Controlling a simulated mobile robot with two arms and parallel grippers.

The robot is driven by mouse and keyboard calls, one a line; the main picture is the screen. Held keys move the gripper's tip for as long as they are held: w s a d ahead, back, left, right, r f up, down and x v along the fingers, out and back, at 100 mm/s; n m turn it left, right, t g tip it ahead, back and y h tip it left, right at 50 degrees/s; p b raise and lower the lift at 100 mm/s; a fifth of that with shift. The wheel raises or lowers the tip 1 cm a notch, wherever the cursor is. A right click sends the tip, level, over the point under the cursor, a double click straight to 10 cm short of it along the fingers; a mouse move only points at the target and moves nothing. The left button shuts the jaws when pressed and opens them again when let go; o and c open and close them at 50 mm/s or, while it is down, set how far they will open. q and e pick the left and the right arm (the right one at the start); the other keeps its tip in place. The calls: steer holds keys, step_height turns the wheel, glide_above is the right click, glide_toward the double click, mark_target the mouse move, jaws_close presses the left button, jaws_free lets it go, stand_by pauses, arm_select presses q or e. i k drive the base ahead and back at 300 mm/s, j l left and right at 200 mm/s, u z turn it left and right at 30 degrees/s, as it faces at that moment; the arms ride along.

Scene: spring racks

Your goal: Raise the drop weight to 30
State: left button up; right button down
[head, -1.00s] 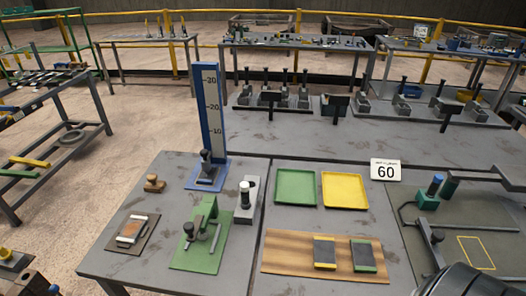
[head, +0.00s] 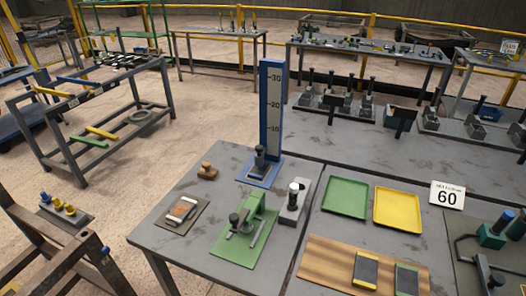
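The drop weight (head: 260,160) is a dark block with an upright knob. It sits low, at the foot of a blue upright scale (head: 271,105) marked 10, 20 and 30, on a blue base plate (head: 259,172). The weight is below the 10 mark. The stand is at the back of the grey table, left of its middle. Neither of my grippers shows in the head view.
A green tray (head: 346,197) and yellow tray (head: 398,209) lie right. A sign (head: 447,195) reads 60.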

mark_target(261, 150)
steer(key=i+j+z, duration=0.3)
steer(key=j, duration=0.2)
steer(key=j+z, duration=0.3)
steer(key=j, duration=0.2)
steer(key=i+j+z, duration=0.15)
steer(key=j+z, duration=0.15)
steer(key=j, duration=0.3)
steer(key=j+z, duration=0.3)
steer(key=j, duration=0.3)
steer(key=i, duration=0.05)
